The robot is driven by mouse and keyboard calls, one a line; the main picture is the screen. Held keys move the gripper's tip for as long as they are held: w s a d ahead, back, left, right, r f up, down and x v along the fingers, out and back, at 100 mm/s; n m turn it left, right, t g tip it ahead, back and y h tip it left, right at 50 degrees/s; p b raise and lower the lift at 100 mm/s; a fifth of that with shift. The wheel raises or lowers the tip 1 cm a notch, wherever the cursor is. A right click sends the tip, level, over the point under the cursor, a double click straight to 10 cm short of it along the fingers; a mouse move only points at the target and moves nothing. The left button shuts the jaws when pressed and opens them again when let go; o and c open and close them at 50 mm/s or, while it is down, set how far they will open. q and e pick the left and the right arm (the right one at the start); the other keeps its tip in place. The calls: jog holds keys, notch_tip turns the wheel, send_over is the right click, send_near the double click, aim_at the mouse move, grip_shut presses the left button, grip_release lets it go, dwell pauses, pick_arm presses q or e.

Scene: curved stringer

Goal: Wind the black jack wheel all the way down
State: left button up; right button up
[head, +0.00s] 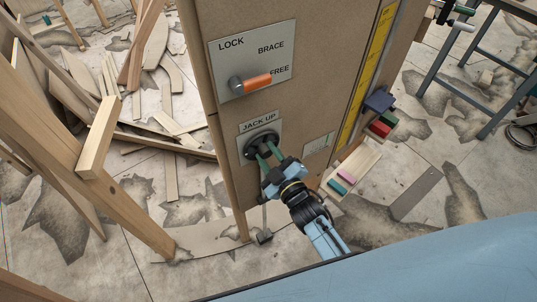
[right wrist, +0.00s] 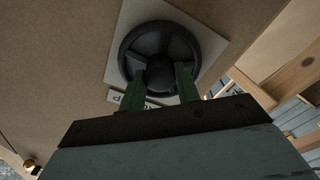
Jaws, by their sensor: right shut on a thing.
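The black jack wheel (head: 260,145) sits on a light plate marked "JACK UP" on the front of a brown panel. In the right wrist view the wheel (right wrist: 158,55) shows as a round black rim with spokes. My right gripper (head: 268,157) reaches it from below right, and its green fingers are shut on the wheel. In the right wrist view the fingertips (right wrist: 168,75) overlap the lower part of the wheel, near its hub. How far the wheel has been wound cannot be told. My left gripper is not in view.
Above the wheel is a plate (head: 222,62) marked LOCK, BRACE and FREE, with an orange-handled lever (head: 258,80). Wooden beams (head: 100,140) lean at the left. A wooden tray (head: 352,165) with coloured blocks stands right of the panel. Scrap wood litters the floor.

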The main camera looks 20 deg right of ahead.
jog(key=o, duration=1)
jog(key=v, duration=1.3)
jog(key=shift+s+d+p, duration=0.1)
jog(key=shift+s+p, duration=0.1)
jog(key=shift+p, duration=0.15)
